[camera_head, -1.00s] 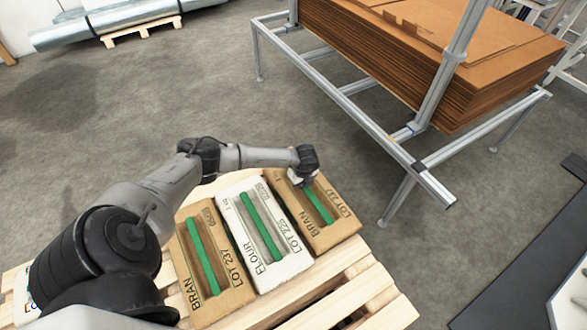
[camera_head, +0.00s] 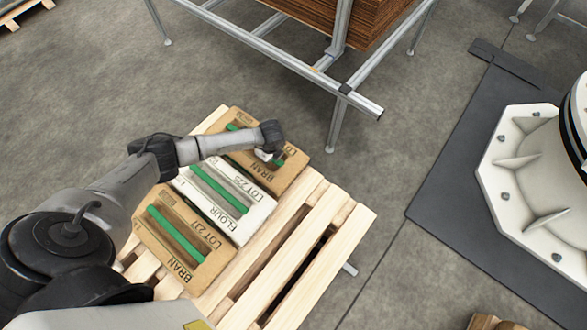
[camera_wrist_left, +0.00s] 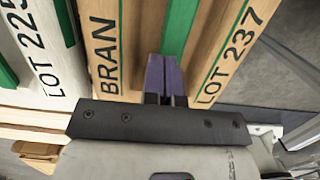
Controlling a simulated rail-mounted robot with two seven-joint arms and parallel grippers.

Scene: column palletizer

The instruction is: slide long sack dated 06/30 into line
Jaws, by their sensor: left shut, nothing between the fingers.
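Three long sacks lie side by side on a wooden pallet (camera_head: 322,246). A brown bran sack (camera_head: 283,177) is farthest, a white flour sack (camera_head: 225,213) is in the middle, and another brown bran sack (camera_head: 160,235) is nearest. Each has a green stripe. I cannot read their dates now. My left gripper (camera_head: 268,155) is at the right end of the far bran sack. In the left wrist view its purple fingers (camera_wrist_left: 163,75) are shut and empty, over that sack's green stripe; I cannot tell whether they touch it. My right gripper is not in view.
The pallet's slats to the right of the sacks are bare. A metal frame (camera_head: 362,98) carrying stacked cardboard (camera_head: 355,22) stands behind. A dark floor plate (camera_head: 448,190) with a white bolted base (camera_head: 515,165) lies to the right. Grey floor is clear between.

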